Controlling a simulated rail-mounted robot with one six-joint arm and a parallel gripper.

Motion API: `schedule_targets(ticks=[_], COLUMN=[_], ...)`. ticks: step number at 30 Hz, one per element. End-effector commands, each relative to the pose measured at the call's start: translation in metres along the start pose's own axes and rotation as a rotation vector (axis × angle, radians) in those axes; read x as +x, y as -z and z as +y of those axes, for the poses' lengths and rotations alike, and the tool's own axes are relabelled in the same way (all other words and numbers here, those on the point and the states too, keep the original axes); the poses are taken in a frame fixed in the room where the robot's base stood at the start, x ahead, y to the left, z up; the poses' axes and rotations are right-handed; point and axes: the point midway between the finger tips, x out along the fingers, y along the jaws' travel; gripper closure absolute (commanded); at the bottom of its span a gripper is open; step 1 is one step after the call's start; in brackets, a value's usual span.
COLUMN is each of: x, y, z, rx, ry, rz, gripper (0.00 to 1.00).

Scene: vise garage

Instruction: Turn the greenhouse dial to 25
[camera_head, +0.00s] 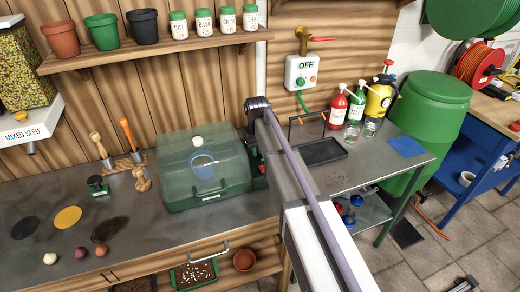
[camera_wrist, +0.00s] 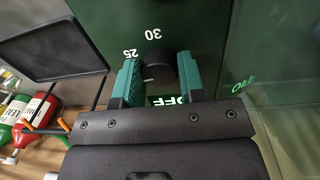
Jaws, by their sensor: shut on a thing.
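The greenhouse (camera_head: 205,190), with a clear lid and a green base, stands on the grey bench in the head view. Its green side wall (camera_wrist: 205,28) fills the upper middle of the wrist view. The black round dial (camera_wrist: 157,62) is on that wall, with an upside-down 30 above it, 25 at its upper left and OFF below. A small light mark shows at the dial's lower left. My gripper (camera_wrist: 158,72) has its teal fingers on either side of the dial, shut on it. In the head view my arm hides most of the dial side.
A black tray (camera_head: 323,151) and red and green bottles (camera_head: 337,108) stand right of the greenhouse. Wooden-handled tools stand left of the greenhouse.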

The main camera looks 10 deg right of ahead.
Motion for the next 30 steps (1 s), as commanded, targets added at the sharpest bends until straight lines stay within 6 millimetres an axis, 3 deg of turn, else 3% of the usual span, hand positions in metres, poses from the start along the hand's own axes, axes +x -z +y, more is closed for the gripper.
schedule_targets(ticks=[12, 30], x=[0.0001, 0.0001], y=[0.0001, 0.0000], z=[-0.0005, -0.0006], rx=[0.228, 0.268], ry=[0.000, 0.000], rz=[-0.015, -0.017], gripper=[0.87, 0.87])
